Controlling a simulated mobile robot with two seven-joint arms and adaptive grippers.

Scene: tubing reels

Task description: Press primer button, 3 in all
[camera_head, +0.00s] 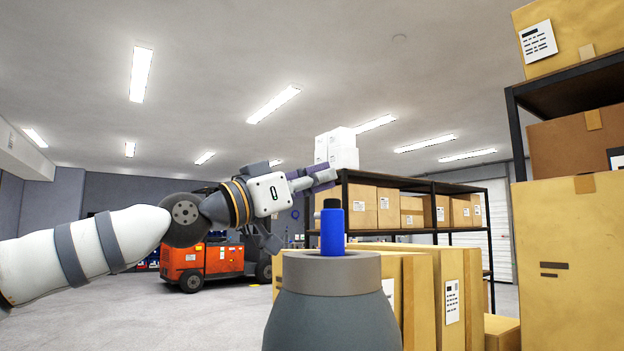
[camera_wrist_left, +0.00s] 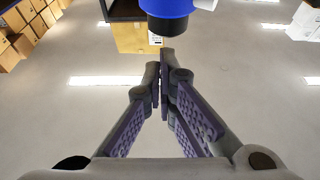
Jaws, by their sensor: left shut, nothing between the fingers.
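A blue cylinder (camera_head: 332,232) stands upright on a round grey collar (camera_head: 331,268); I take its black top (camera_head: 332,203) for the primer button. The left wrist view shows the blue body (camera_wrist_left: 166,8) at the top edge, with its black end (camera_wrist_left: 168,25) towards my fingers. My left gripper (camera_head: 328,178) is shut and empty, pointing right, with its tips just above the black top in the head view. In the left wrist view its closed tips (camera_wrist_left: 163,56) appear close to the black end, with a small gap. My right gripper is out of view.
Tall cardboard boxes (camera_head: 440,290) stand behind the cylinder. A dark shelf rack (camera_head: 400,183) holds several boxes, and large boxes (camera_head: 568,260) fill the right side. An orange forklift (camera_head: 205,260) is parked at the back left. Open floor lies at the left.

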